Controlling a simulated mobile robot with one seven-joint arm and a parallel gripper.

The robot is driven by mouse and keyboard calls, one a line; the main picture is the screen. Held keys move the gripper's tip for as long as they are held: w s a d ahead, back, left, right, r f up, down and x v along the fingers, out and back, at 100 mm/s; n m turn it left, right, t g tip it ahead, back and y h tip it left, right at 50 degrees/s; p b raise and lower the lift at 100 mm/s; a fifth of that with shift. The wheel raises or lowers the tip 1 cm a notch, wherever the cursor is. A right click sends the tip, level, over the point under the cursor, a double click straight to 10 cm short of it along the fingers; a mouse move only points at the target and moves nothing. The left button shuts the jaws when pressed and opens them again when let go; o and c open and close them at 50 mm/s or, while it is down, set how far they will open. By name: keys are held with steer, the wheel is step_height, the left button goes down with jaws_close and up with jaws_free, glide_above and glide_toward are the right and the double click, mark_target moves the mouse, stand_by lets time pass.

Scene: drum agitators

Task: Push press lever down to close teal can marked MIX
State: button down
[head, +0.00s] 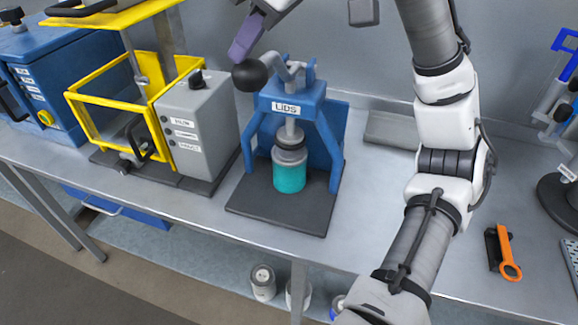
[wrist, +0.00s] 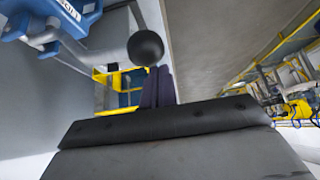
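The blue press (head: 290,105) labelled LIDS stands on a dark base plate. The teal can (head: 289,176) stands upright under its grey ram, which is down at the can's top; no MIX marking is legible. The press lever (head: 284,68) reaches left and ends in a black ball knob (head: 250,75), also large in the wrist view (wrist: 146,46). My gripper (head: 238,57) has its purple fingers together, empty, with the tips right by the knob's upper left side. The fingers also show in the wrist view (wrist: 157,88). I cannot tell whether they touch the knob.
A yellow-framed machine with a grey control box (head: 196,130) stands close left of the press. A blue machine (head: 50,85) is farther left. An orange-handled tool (head: 507,258) lies at right. The bench (head: 380,215) is mostly clear right of the press.

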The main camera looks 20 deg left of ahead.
steer(key=shift+w+r, duration=0.25)
steer(key=shift+r, duration=0.4)
steer(key=shift+w+r, duration=0.25)
steer(key=shift+r, duration=0.4)
steer(key=shift+w+r, duration=0.25)
steer(key=shift+r, duration=0.4)
step_height(320, 180, up, 7)
